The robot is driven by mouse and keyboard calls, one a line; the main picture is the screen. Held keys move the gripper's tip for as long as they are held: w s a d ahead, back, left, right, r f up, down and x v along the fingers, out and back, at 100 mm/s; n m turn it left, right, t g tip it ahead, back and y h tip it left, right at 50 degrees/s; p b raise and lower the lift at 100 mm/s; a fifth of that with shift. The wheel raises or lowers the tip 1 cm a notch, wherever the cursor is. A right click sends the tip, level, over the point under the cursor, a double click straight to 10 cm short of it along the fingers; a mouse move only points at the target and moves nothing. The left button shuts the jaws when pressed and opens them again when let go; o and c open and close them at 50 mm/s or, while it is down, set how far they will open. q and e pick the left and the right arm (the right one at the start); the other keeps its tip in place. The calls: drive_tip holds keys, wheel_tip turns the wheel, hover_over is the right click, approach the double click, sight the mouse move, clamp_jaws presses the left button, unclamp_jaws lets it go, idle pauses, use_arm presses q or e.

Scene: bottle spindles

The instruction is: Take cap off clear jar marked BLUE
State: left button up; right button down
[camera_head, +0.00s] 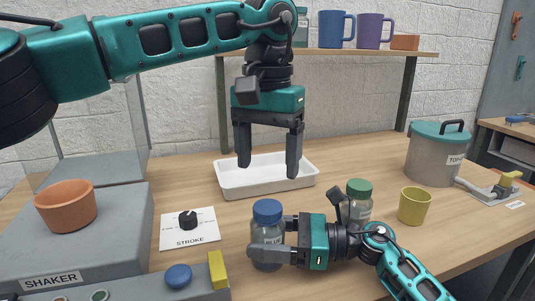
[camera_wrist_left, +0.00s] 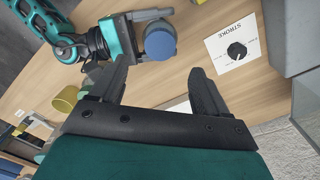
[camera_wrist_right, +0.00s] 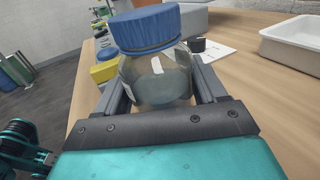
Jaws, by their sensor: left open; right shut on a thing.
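The clear jar marked BLUE (camera_head: 266,246) stands upright at the front of the table with its blue cap (camera_head: 267,210) on. My right gripper (camera_head: 268,253) is shut around the jar's body from the right. In the right wrist view the jar (camera_wrist_right: 157,79) sits between the fingers, with the cap (camera_wrist_right: 145,27) above them. My left gripper (camera_head: 269,166) is open and empty, pointing down, above and behind the jar. In the left wrist view the cap (camera_wrist_left: 160,43) shows from above, beyond the left fingers and apart from them.
A green-capped jar (camera_head: 359,202) stands behind my right arm, with a yellow cup (camera_head: 414,206) to its right. A white tray (camera_head: 232,182) lies behind. The shaker (camera_head: 130,225) with an orange bowl (camera_head: 66,207), and a STROKE dial card (camera_head: 190,229), are left. A lidded pot (camera_head: 432,160) is right.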

sight(268, 206)
use_arm(q)
drive_tip(key=shift+f, duration=4)
